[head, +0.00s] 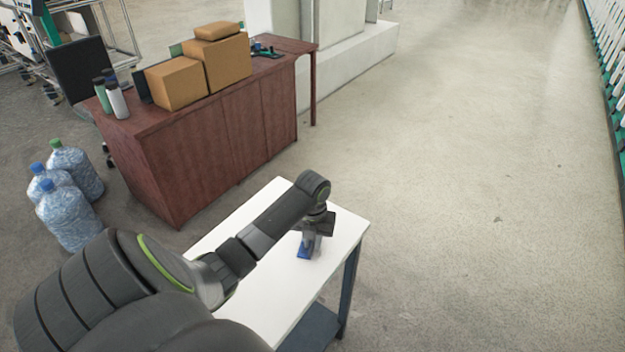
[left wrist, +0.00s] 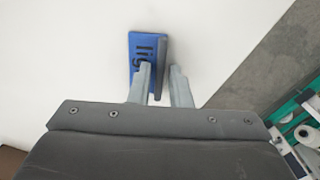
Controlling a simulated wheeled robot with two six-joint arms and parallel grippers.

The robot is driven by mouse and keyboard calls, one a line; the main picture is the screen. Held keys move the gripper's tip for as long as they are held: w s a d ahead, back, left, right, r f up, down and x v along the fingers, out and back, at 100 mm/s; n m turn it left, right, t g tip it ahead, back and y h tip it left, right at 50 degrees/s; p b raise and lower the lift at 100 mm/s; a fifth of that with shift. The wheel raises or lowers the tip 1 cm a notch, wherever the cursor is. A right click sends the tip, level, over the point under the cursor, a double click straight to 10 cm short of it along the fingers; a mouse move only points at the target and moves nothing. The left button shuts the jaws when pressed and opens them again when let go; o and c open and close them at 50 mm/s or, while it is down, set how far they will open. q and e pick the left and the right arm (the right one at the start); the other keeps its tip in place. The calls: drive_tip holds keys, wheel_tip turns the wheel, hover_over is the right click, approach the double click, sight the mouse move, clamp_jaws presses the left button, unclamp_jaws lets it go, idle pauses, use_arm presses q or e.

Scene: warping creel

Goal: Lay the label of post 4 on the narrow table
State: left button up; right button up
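A blue label (head: 304,250) lies on the white top of the narrow table (head: 345,235), near its right end. In the left wrist view, the label (left wrist: 146,52) shows dark characters that I cannot read for sure and a grey upright strip along its right side. My left gripper (left wrist: 160,75) points down at it, with one finger on each side of the strip. The left finger covers part of the label's face. A narrow light gap shows between the strip and the right finger, so the fingers look slightly open. My right gripper is not in view.
A reddish-brown desk (head: 215,150) with cardboard boxes (head: 178,83) and bottles stands behind the narrow table. Large water bottles (head: 68,215) stand on the floor at left. The floor to the right is clear, up to a green-and-white rack (head: 608,60) at the far right.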

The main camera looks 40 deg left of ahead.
sight(312, 243)
use_arm(q)
drive_tip(key=shift+o, duration=1)
wheel_tip(312, 243, up, 6)
drive_tip(key=shift+w+a+r+b, duration=0.1)
drive_tip(key=shift+r+b, duration=0.15)
drive_tip(key=shift+b, duration=0.4)
wheel_tip(312, 243, up, 6)
drive_tip(key=p, duration=0.3)
drive_tip(key=shift+f+p, duration=0.1)
drive_tip(key=shift+p, duration=0.25)
drive_tip(key=shift+f, duration=0.1)
